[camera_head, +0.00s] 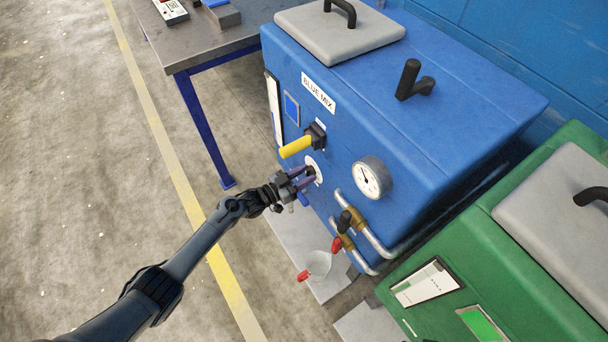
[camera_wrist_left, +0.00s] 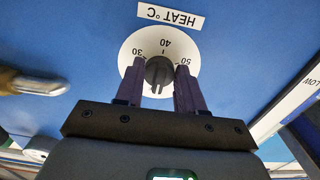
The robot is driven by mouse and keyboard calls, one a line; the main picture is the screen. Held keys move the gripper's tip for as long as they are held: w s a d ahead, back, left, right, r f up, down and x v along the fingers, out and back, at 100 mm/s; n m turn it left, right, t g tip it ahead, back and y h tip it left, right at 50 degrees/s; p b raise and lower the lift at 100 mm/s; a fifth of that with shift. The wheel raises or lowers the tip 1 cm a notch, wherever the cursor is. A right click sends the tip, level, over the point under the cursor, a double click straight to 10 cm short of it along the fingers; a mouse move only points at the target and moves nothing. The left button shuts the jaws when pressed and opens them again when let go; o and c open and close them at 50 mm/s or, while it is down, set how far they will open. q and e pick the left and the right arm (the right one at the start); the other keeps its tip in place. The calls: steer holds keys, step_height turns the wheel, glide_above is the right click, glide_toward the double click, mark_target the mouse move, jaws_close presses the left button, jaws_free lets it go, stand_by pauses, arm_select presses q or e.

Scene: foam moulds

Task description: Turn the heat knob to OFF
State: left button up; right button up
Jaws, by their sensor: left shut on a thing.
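The heat knob (camera_wrist_left: 158,72) is a dark round knob at the middle of a white dial (camera_wrist_left: 147,44) under a label reading HEAT °C, upside down in the wrist view. The numbers 30, 40 and 50 show; OFF does not show, and the knob's exact setting is hard to read. My left gripper (camera_wrist_left: 160,74) is shut on the knob, one purple finger on each side. In the head view the left gripper (camera_head: 308,176) is at the front of the blue machine (camera_head: 400,135), and its fingers partly cover the dial. My right gripper is not in view.
A yellow lever (camera_head: 295,147) sticks out just above my gripper. A gauge (camera_head: 371,177) and pipes with a red-handled valve (camera_head: 337,244) are to the right. A green machine (camera_head: 520,270) stands at the right. Open floor lies to the left.

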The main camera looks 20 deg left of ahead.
arm_select(q)
steer(key=o, duration=1)
steer(key=shift+s+a+r, duration=0.1)
steer(key=shift+s+a, duration=0.05)
steer(key=shift+s, duration=0.05)
steer(key=p+v, duration=0.4)
steer(key=v, duration=0.6)
steer(key=shift+s, duration=0.15)
